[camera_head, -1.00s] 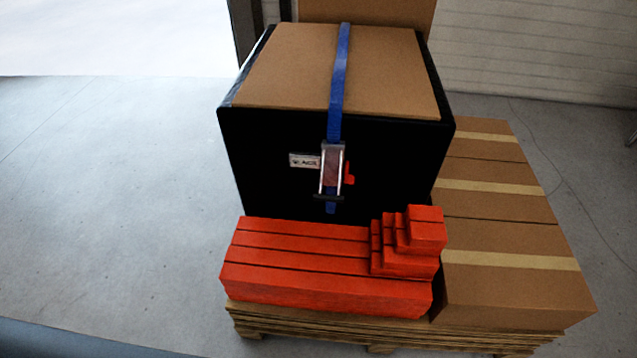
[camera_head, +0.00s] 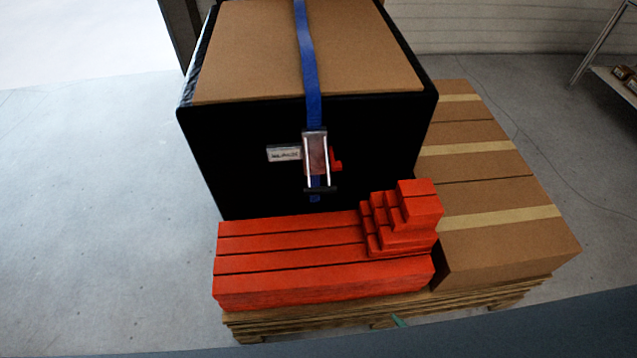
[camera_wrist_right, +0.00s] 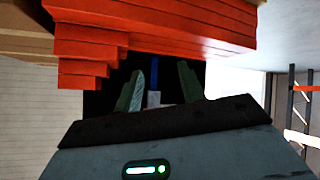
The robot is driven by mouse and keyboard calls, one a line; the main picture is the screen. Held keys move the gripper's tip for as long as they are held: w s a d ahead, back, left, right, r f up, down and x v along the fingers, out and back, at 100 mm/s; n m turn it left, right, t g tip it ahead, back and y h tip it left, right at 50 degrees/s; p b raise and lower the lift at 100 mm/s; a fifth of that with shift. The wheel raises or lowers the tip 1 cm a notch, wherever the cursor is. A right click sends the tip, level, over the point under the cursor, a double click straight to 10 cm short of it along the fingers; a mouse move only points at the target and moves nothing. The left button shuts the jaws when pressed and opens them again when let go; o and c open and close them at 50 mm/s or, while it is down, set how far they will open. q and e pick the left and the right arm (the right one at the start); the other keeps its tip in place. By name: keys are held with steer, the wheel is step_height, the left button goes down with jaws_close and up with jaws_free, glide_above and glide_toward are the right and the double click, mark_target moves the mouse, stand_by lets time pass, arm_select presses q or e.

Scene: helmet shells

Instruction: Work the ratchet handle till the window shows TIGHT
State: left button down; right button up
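A blue strap (camera_head: 307,60) runs over the black crate and down its front to the ratchet (camera_head: 316,160), which has a silver frame and a dark bar at its lower end. A red lever (camera_head: 336,161) sticks out at its right. A white label window (camera_head: 284,153) sits left of the ratchet; its small, blurred text looks like SLACK. Only a green fingertip of my right gripper (camera_head: 398,320) seems to show, low in the head view. In the right wrist view my right gripper (camera_wrist_right: 160,78) has its fingers apart and empty, the strap (camera_wrist_right: 154,68) behind them. My left gripper is out of view.
Red beams (camera_head: 300,265) and stacked red blocks (camera_head: 420,205) stand before the black crate (camera_head: 240,150), below the ratchet. Cardboard boxes (camera_head: 500,190) lie to the right on the same pallet (camera_head: 270,325). Open floor (camera_head: 90,210) is at the left.

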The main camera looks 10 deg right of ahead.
steer(key=w+a+r+n+t+y+b, duration=0.3)
steer(key=w+n, duration=0.4)
steer(key=w, duration=0.6)
steer(key=n+t+b, duration=0.1)
steer(key=n+t, duration=0.2)
steer(key=n, duration=0.5)
glide_toward(327, 193)
steer(key=x, duration=0.5)
steer(key=shift+w+d+n+y, duration=0.1)
steer(key=shift+n+y, duration=0.2)
steer(key=shift+y, duration=0.1)
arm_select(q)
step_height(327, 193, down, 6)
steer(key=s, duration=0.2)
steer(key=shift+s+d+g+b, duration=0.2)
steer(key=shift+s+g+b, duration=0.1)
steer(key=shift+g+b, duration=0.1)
arm_select(e)
steer(key=shift+x, duration=3.9)
steer(key=shift+f, duration=0.2)
steer(key=shift+c, duration=0.3)
jaws_close()
